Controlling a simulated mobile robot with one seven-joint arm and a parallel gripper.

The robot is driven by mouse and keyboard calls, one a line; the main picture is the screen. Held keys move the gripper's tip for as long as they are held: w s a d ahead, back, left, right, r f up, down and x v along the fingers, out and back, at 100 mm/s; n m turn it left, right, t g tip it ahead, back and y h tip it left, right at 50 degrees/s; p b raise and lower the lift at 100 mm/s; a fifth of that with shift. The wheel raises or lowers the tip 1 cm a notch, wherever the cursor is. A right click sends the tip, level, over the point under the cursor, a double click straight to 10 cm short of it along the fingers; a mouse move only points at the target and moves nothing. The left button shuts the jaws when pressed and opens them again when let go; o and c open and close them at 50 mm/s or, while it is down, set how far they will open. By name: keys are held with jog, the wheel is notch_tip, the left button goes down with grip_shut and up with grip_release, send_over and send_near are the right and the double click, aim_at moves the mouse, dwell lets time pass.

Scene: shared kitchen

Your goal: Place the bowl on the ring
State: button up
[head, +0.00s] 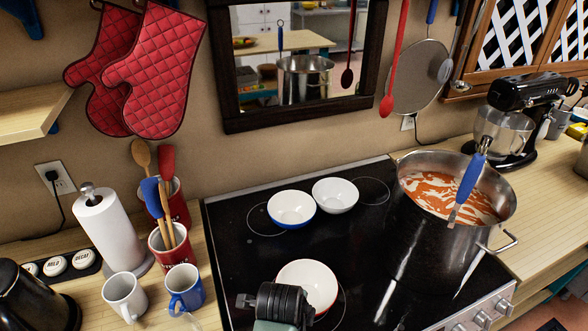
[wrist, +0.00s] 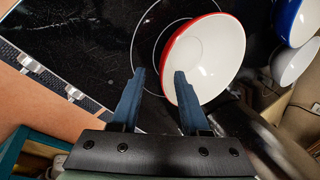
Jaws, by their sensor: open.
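A red-rimmed white bowl (head: 307,283) sits upright at the front left of the black cooktop. It is large in the wrist view (wrist: 215,55), with a burner ring (wrist: 132,45) showing beside it. A blue-sided white bowl (head: 291,208) and a plain white bowl (head: 335,196) stand side by side further back. Burner rings also show around the blue bowl (head: 249,216) and right of the white bowl (head: 388,190). My gripper (wrist: 159,74) is open, and the red bowl's near rim appears between its fingertips. In the head view my wrist hides the fingers and part of this bowl.
A big steel pot (head: 440,235) of orange soup with a blue-handled utensil (head: 467,180) fills the cooktop's right side. Mugs (head: 184,288), utensil crocks (head: 173,246) and a paper towel roll (head: 105,225) stand on the left counter. The cooktop's middle is clear.

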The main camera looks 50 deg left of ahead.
jog(key=v, duration=0.8)
jog(key=shift+r, duration=0.4)
jog(key=shift+s, duration=0.1)
jog(key=w+d+r+n+t+y, duration=0.25)
jog(key=w+r+t, duration=0.35)
jog(key=w+r, duration=0.8)
jog(key=w+d+r+n+t, duration=0.1)
jog(key=d+r+n+t, duration=0.2)
jog(key=r, duration=0.6)
jog(key=w+d+r+n+t, duration=0.1)
jog(key=d+r+t, duration=0.25)
jog(key=r, duration=0.45)
jog(key=s+d+r+n+t+h, duration=0.1)
jog(key=s+d+r+t, duration=0.2)
jog(key=r, duration=0.6)
jog(key=s+d+r+n+t+h, duration=0.2)
jog(key=s+d+r+t, duration=0.2)
jog(key=d+r, duration=0.3)
jog(key=s+d+r+n+t+h, duration=0.1)
jog(key=s+d+r+t, duration=0.3)
jog(key=r, duration=0.6)
jog(key=shift+s+d+r+n, duration=0.35)
jog(key=shift+s+d+n, duration=0.2)
jog(key=shift+d+n, duration=0.3)
